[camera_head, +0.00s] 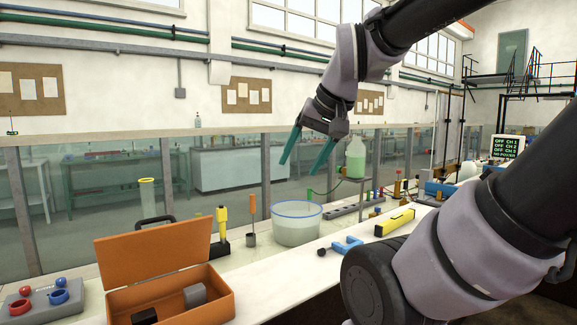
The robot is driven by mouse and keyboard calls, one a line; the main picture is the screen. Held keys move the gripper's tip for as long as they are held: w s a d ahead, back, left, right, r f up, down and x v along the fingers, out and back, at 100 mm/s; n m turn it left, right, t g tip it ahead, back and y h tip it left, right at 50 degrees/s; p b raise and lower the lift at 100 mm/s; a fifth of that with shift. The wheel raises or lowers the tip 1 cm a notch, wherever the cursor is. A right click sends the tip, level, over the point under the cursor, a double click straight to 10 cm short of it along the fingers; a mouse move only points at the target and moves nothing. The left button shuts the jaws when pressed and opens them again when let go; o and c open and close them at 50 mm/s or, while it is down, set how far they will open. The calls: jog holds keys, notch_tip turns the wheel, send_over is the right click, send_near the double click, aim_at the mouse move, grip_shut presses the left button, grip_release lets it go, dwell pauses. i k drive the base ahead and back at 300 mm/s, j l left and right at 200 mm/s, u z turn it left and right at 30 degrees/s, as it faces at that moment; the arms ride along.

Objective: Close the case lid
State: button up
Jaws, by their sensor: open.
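An orange case (218,306) stands on the bench at the lower left. Its orange lid (150,252) is raised, standing up at the back of the box and leaning slightly. A grey block (195,295) and a black block (144,316) lie inside the case. My gripper (304,160) is open and empty, its two green fingers pointing down. It is in the air above and to the right of the case, well apart from the lid.
A clear bucket with a blue rim (297,225) stands right of the case. A yellow tool (222,230) and an orange-handled tool (251,222) stand between them. A grey panel with red and blue rings (45,300) is left of the case. A glass wall (100,190) runs behind.

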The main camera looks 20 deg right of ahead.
aim_at(139, 254)
jog(key=i+l+u, duration=0.1)
jog(key=u, duration=0.35)
jog(key=l+u, duration=0.25)
jog(key=u, duration=0.2)
